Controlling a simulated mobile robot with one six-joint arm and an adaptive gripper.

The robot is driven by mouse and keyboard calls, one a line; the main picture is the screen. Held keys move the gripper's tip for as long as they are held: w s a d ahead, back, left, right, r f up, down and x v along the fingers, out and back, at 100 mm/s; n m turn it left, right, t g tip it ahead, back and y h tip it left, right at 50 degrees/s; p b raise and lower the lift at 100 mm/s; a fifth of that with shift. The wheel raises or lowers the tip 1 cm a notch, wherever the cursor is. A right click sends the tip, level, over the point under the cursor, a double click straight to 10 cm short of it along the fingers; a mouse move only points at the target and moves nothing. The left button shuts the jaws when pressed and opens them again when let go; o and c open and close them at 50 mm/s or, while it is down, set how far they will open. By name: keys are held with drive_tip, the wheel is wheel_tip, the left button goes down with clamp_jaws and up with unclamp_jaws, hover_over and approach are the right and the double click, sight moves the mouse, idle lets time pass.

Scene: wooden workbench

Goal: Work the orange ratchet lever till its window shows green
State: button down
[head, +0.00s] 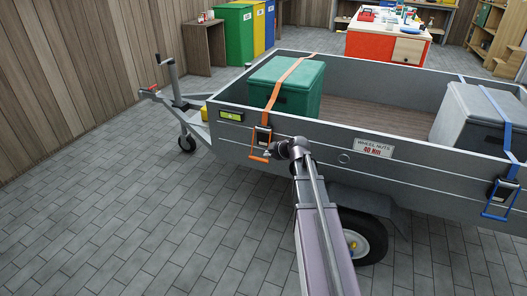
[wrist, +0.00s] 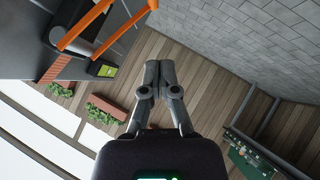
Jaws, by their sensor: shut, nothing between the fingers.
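The orange ratchet lever (head: 259,157) hangs from its dark ratchet body (head: 263,135) on the trailer's side wall, below the orange strap (head: 290,78) over the green box (head: 302,88). In the wrist view, the lever (wrist: 80,45) is an orange frame at the upper left. My gripper (wrist: 152,66) is shut and empty, with its fingertips together to the right of the lever and apart from it. In the head view, my arm's end is close beside the lever and largely hides the gripper. I cannot make out the ratchet's window colour.
A yellow-green panel (head: 231,115) is on the trailer wall left of the ratchet. A blue lever (head: 499,203) and strap hold a grey box (head: 474,115) at the right. The trailer wheel (head: 360,236) is below. The paved floor at left is clear.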

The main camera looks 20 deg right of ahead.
drive_tip(key=shift+s+d+r, duration=0.1)
drive_tip(key=shift+s+r, duration=0.2)
drive_tip(key=shift+s, duration=0.15)
drive_tip(key=c, duration=0.6)
unclamp_jaws()
drive_tip(key=shift+f, duration=0.2)
drive_tip(key=shift+o, duration=0.2)
drive_tip(key=shift+w+d+f+b, duration=0.15)
drive_tip(key=shift+f+b, duration=0.15)
drive_tip(key=shift+b, duration=0.1)
drive_tip(key=w+d+f+m+t+y+b, duration=0.1)
drive_tip(key=d+f+m+y+b, duration=0.3)
drive_tip(key=b, duration=1.7)
drive_tip(key=shift+d+f+t+y, duration=0.6)
drive_tip(key=shift+d+f+y, duration=2.2)
drive_tip(key=shift+d+f, duration=0.4)
drive_tip(key=shift+w+a+r, duration=0.1)
drive_tip(key=shift+a, duration=0.05)
